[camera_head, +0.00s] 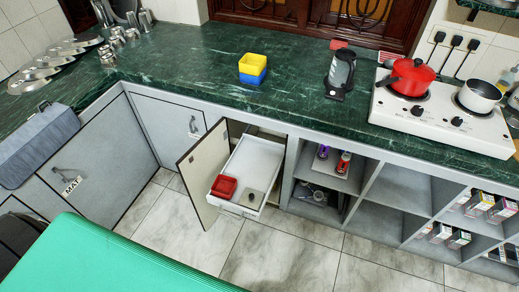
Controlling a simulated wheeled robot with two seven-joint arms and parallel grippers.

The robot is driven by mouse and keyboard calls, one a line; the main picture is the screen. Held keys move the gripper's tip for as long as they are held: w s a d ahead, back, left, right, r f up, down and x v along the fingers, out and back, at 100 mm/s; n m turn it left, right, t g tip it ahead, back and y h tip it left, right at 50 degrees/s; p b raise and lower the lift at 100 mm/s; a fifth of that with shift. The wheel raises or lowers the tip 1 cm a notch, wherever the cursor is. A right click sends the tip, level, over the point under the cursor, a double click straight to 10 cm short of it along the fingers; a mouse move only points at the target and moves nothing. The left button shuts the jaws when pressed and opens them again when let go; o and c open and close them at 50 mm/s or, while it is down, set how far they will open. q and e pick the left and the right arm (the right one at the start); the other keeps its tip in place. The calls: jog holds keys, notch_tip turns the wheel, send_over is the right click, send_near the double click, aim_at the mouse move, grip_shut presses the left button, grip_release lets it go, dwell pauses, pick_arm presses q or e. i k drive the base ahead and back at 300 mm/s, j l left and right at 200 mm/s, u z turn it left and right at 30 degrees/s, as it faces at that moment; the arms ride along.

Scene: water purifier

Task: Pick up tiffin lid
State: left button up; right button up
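I cannot tell for certain which item is the tiffin lid. On the green counter, a yellow square container (254,63) is stacked on a blue one (252,78). Neither of my grippers is in view, so I cannot see what they hold.
An open cabinet door (203,165) stands left of the drawer. A green surface (110,262) fills the lower left. Tiled floor is clear.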

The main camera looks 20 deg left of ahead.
aim_at(251, 199)
jog(key=u, duration=0.7)
